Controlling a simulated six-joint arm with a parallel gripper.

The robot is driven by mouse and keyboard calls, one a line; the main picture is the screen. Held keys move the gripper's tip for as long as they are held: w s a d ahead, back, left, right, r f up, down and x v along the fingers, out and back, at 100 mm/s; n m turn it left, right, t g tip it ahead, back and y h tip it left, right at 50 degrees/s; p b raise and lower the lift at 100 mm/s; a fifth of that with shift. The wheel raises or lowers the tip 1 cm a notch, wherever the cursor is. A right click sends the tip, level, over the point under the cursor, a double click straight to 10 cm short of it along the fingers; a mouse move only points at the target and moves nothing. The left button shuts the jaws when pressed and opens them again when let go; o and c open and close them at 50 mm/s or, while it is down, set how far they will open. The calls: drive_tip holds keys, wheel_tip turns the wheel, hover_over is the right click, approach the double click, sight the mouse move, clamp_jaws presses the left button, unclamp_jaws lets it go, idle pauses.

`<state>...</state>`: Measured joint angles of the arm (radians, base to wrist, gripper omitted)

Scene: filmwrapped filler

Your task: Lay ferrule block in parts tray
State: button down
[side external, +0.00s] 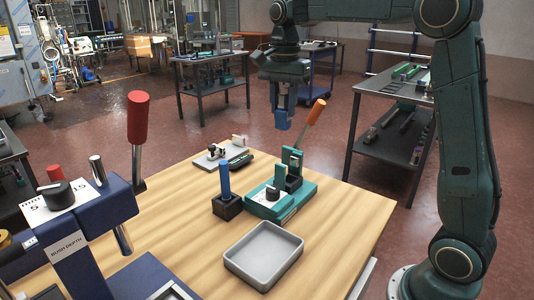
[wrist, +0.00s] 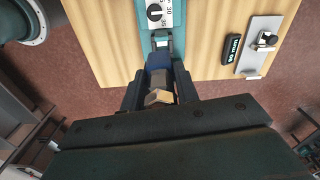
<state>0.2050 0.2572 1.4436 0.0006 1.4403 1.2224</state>
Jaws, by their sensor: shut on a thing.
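My gripper (side external: 283,103) is shut on the blue ferrule block (side external: 283,120) and holds it in the air, above and behind the teal fixture. In the wrist view the fingers (wrist: 159,92) stand either side of the blue block (wrist: 157,63), with a tan faceted piece (wrist: 158,98) nearer the camera. The fingers hide part of the block. The grey parts tray (side external: 263,255) lies on the wooden table near its front edge, well below and in front of the gripper. It looks empty. The tray does not show in the wrist view.
The teal fixture (side external: 265,206) with a raised orange-handled lever (side external: 314,112) stands between gripper and tray. A blue-handled tool (side external: 224,180) stands upright in a dark holder left of it. A blue press with a red handle (side external: 138,118) fills the left. Table right of the tray is clear.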

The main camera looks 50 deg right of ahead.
drive_tip(key=s+a, duration=0.3)
drive_tip(key=a, duration=0.8)
drive_tip(key=m, duration=0.1)
hover_over(264, 258)
drive_tip(key=f, duration=0.2)
drive_tip(key=shift+f, duration=9.95)
drive_tip(key=shift+f, duration=0.15)
drive_tip(key=c, duration=1.1)
unclamp_jaws()
drive_tip(key=shift+o, duration=0.2)
wheel_tip(264, 258, up, 12)
